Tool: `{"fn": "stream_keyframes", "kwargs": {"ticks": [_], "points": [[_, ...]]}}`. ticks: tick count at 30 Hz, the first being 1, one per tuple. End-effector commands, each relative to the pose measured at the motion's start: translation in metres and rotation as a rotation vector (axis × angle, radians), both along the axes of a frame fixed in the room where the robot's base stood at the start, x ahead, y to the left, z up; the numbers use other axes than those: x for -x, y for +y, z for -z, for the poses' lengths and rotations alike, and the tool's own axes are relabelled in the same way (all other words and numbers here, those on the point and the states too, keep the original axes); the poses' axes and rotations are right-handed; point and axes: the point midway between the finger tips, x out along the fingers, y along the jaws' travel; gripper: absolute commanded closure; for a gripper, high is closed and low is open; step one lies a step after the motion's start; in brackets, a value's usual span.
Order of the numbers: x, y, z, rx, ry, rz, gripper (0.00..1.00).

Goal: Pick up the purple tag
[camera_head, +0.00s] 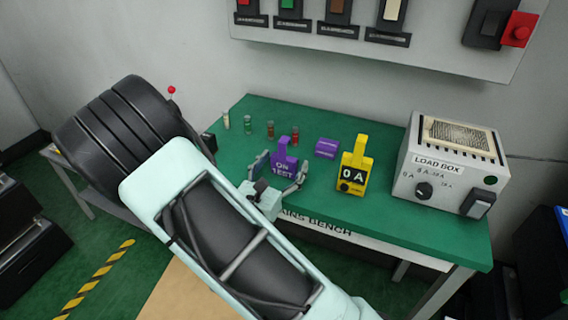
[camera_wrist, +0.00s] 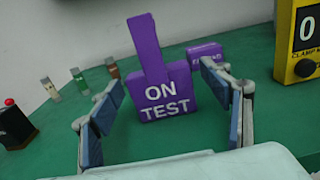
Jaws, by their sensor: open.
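The purple tag (camera_head: 284,160) stands upright on the green bench top and reads "ON TEST". My gripper (camera_head: 279,172) is open at the bench, with one finger on each side of the tag. In the wrist view the fingers of my gripper (camera_wrist: 168,115) show blue pads to the left and right of the tag.
A purple block (camera_head: 327,148) lies behind and right of the tag. A yellow clamp meter (camera_head: 355,168) stands further right, then the load box (camera_head: 450,165). Several small fuse-like cylinders (camera_head: 270,129) stand behind.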

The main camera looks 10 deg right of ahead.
Motion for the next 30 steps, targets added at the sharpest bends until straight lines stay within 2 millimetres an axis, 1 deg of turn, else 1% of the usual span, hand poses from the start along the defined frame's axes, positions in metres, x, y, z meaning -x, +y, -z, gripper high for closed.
{"fn": "stream_keyframes", "kwargs": {"ticks": [1,2,13,14,23,26,30], "points": [[0.000,0.000,0.000,0.000,0.000,0.000,0.29],[0.000,0.000,0.000,0.000,0.000,0.000,0.32],[0.000,0.000,0.000,0.000,0.000,0.000,0.73],[0.001,0.000,0.000,-0.001,-0.001,0.000,0.74],[0.000,0.000,-0.002,-0.001,-0.001,0.001,0.74],[0.000,0.000,-0.008,-0.002,-0.001,0.001,0.74],[0.001,0.000,-0.023,-0.003,-0.002,0.001,0.74]]}}
